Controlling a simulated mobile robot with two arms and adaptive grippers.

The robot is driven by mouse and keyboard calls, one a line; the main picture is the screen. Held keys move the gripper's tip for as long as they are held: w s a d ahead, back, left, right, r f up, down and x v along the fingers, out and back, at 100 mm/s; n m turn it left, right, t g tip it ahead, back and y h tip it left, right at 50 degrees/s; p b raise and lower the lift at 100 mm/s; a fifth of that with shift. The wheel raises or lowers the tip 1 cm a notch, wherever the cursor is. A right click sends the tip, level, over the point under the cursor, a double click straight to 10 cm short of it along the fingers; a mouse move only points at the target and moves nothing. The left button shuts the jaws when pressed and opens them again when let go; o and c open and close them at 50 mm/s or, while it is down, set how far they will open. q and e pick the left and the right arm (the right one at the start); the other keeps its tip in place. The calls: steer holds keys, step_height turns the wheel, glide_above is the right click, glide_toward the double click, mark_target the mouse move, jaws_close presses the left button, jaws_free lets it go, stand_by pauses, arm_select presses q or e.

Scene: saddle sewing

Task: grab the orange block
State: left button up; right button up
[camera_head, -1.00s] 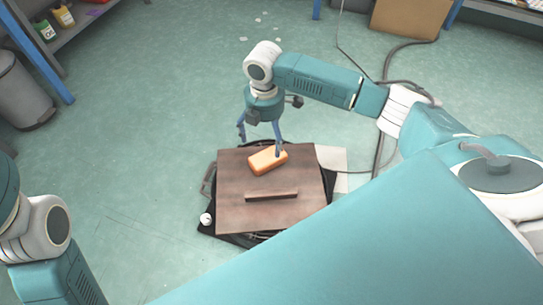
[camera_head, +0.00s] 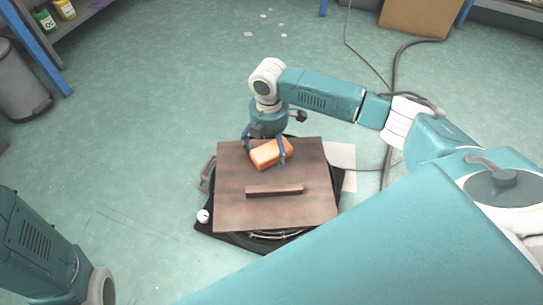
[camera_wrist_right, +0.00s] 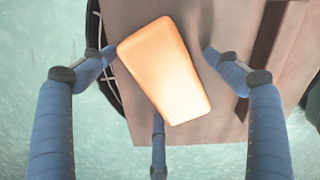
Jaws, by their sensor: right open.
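The orange block (camera_head: 270,153) lies on the brown wooden board (camera_head: 240,206) near its far edge. In the right wrist view the block (camera_wrist_right: 166,70) is tilted between the fingers. My right gripper (camera_head: 267,150) is open, with its blue fingers on both sides of the block. In the right wrist view the right gripper (camera_wrist_right: 162,72) shows gaps between its fingers and the block. Whether any finger touches the board cannot be told. My left arm shows at the lower left, but its gripper is out of view.
A raised wooden strip (camera_head: 274,191) stands on the board in front of the block. A black base (camera_head: 230,238) lies under the board, with a small white knob (camera_head: 203,216) at its left corner. Cables (camera_head: 392,90) run along the floor at right.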

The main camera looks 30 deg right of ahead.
steer(key=c, duration=1.3)
steer(key=shift+c, duration=0.2)
steer(key=shift+r, duration=0.2)
